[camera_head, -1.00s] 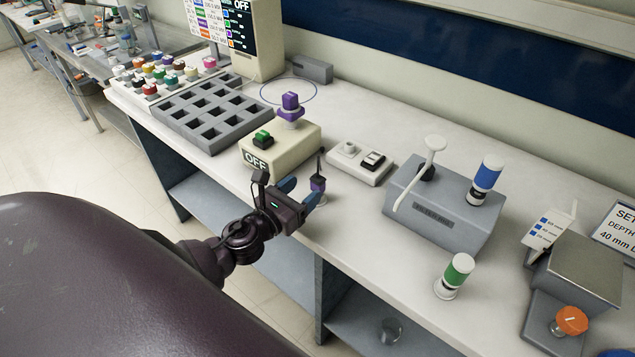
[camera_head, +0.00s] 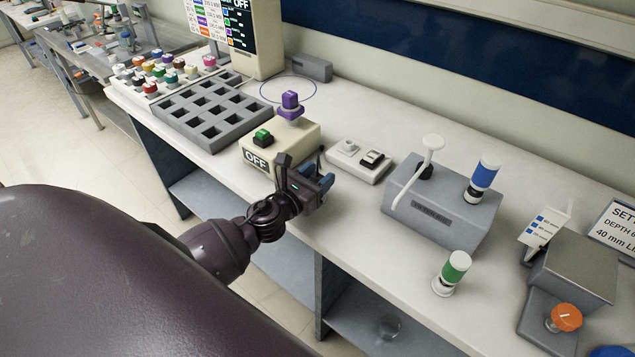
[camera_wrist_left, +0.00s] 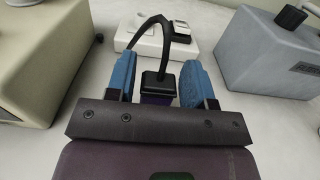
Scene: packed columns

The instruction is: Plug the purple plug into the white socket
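The purple plug (camera_wrist_left: 158,98) has a black top and a black cable that curves up from it. In the left wrist view it sits between the two blue fingers of my left gripper (camera_wrist_left: 159,80). The fingers look open around it, with narrow gaps at its sides. In the head view my left gripper (camera_head: 318,174) is above the front part of the bench and hides the plug's body. The white socket (camera_head: 349,147) is a round fitting on a low white block, just beyond the gripper. The block (camera_wrist_left: 128,38) also shows in the left wrist view. My right gripper is not in view.
A beige box (camera_head: 280,145) with a green button and a purple-topped piece stands left of the gripper. A grey block (camera_head: 445,205) with a white lever stands to the right.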

